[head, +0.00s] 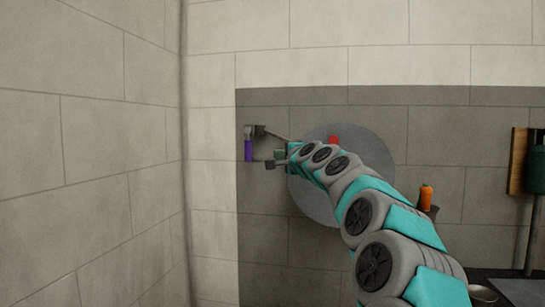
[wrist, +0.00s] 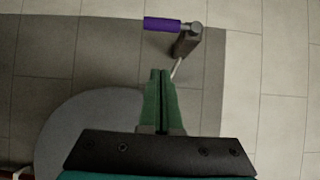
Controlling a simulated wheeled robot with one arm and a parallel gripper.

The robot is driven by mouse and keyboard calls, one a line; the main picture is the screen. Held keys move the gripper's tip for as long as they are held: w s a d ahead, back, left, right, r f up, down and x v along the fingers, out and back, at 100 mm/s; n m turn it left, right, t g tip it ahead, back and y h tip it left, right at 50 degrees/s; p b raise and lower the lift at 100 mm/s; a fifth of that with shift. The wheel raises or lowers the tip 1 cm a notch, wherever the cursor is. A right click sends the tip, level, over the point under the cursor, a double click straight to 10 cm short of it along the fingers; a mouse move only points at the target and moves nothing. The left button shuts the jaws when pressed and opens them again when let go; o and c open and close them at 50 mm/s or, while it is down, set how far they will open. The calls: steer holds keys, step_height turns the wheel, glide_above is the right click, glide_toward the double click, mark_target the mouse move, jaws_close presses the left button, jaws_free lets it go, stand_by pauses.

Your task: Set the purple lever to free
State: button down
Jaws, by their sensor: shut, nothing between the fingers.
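The purple lever (head: 248,151) is at the left end of the dark grey wall panel in the head view. Its purple grip hangs straight down from a grey pivot. In the wrist view the grip (wrist: 163,24) lies across the top, left of a dark mount (wrist: 187,42). My gripper (wrist: 159,74) is shut and empty, its green fingers pressed together. In the wrist view its tips are below the grip, with a gap between in the picture. In the head view my gripper (head: 279,154) is right of the lever. No marking for free is legible.
A pale side wall (head: 90,150) stands close on the left. An orange object (head: 426,197) and a green one (head: 538,168) are at right.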

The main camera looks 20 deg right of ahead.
mark_target(248, 146)
steer(key=w+a+p, duration=0.1)
steer(key=w+a, duration=0.2)
steer(key=w, duration=0.8)
steer(key=shift+w, duration=0.3)
